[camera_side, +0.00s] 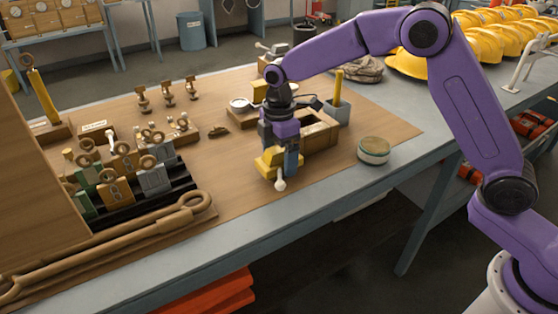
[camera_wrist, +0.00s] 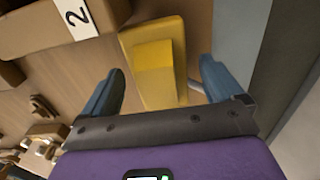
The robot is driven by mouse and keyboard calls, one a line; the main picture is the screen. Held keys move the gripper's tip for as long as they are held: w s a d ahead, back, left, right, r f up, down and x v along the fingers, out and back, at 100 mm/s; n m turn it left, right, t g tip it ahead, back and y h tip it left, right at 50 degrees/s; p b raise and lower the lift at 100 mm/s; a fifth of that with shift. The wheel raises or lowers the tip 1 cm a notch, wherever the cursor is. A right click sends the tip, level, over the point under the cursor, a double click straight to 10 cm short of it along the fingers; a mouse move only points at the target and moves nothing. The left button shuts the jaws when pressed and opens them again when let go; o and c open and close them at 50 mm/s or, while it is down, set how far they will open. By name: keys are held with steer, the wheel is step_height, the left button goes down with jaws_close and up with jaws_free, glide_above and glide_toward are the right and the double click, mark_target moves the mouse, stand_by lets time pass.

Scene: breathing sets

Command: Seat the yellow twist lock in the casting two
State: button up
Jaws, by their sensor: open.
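The yellow twist lock (camera_side: 268,165) is at my gripper near the front edge of the table, with a pale knob-ended handle pointing down front. In the wrist view the yellow twist lock (camera_wrist: 155,65) lies between my two blue fingers, with gaps on both sides. My gripper (camera_wrist: 161,70) is open around it, pointing down; it also shows in the side view (camera_side: 280,155). Casting two, a brown block with a white "2" label (camera_wrist: 77,17), is at the upper left of the wrist view. An open brown box (camera_side: 322,136) just behind my gripper appears to be this casting.
A black rack (camera_side: 180,184) with several coloured locks stands left, with a long brown rod (camera_side: 110,245) in front. A round tin (camera_side: 373,150) sits right of my gripper. A grey holder (camera_side: 338,112) with a yellow stick stands behind.

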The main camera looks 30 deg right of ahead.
steer(key=shift+f, duration=0.3)
steer(key=shift+r, duration=0.1)
steer(key=c, duration=1.6)
